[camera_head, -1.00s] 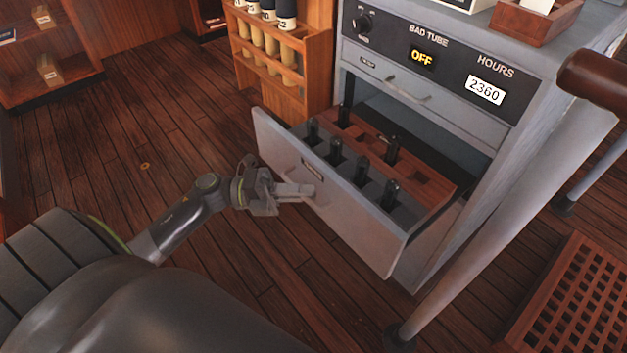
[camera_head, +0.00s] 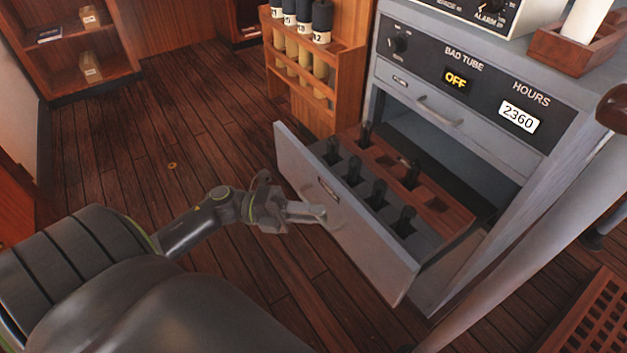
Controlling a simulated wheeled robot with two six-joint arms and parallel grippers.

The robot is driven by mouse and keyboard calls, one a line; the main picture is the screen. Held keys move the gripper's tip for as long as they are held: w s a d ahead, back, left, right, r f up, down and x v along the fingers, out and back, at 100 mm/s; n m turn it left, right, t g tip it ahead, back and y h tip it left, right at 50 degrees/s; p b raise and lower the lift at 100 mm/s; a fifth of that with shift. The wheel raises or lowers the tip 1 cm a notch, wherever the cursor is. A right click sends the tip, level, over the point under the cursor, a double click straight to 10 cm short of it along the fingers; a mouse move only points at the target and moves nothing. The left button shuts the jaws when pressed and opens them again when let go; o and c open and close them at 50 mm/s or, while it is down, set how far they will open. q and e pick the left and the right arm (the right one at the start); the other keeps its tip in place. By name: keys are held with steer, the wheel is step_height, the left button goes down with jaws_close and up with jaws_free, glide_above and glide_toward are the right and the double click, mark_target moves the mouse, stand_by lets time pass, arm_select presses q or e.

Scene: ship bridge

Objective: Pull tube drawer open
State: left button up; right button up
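The tube drawer (camera_head: 352,238) is the lower grey drawer of the cabinet and stands well open. Several dark tubes (camera_head: 379,192) stand upright in it, beside a reddish wooden insert (camera_head: 440,203). My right gripper is not in view.
The closed upper drawer (camera_head: 470,131) is under the BAD TUBE panel (camera_head: 470,75). A grey rail post (camera_head: 530,255) is at right. The plank floor (camera_head: 170,130) is clear on the left.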

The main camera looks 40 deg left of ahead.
arm_select(q)
steer(key=shift+w, duration=0.1)
steer(key=v, duration=1.7)
steer(key=shift+a, duration=0.2)
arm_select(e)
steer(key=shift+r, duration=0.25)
